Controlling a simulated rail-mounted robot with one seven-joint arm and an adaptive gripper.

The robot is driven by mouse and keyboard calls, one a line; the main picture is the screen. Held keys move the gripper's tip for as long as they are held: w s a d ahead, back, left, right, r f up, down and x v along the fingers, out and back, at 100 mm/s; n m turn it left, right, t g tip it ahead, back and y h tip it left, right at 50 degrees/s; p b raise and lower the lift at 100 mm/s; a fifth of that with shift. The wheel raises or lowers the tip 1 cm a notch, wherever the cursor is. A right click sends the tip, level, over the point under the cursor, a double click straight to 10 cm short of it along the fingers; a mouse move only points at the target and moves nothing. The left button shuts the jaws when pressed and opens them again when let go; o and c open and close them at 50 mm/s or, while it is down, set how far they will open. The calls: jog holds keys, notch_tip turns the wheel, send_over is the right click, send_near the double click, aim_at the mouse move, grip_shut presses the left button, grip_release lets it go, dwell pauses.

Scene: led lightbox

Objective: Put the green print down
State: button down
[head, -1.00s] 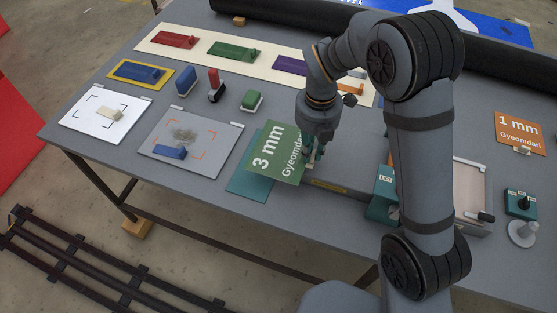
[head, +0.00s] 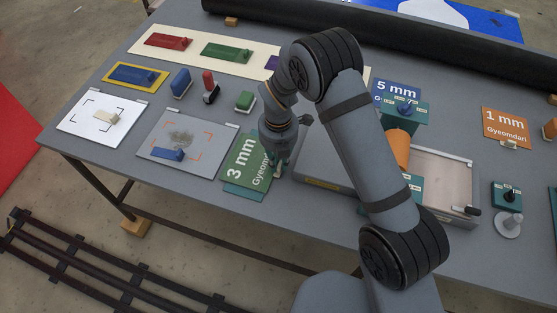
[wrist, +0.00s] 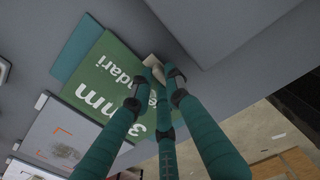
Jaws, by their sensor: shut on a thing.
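The green print (head: 245,160), marked "3 mm Gyeomdari", is over a teal pad (head: 240,193) at the table's front edge. The pad shows along the print's near edge, and I cannot tell whether the two touch. My gripper (head: 275,172) is shut on the print's right end, and the arm hides part of its lettering. In the wrist view the teal fingers (wrist: 160,78) close around a pale tab (wrist: 153,64) on the green print (wrist: 110,80). The teal pad (wrist: 78,45) sticks out past one side of the print there.
A grey plate (head: 210,160) with orange corner marks and a blue block lies left of the print. A grey box (head: 325,183) stands close on the right. A green-topped stamp (head: 245,100) stands behind. The blue 5 mm and orange 1 mm prints (head: 505,125) are farther right.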

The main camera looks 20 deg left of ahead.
jog(key=shift+f, duration=0.2)
jog(key=c, duration=1.7)
grip_release()
notch_tip(320, 180, up, 12)
jog(key=shift+r+b, duration=0.2)
jog(key=shift+b, duration=0.65)
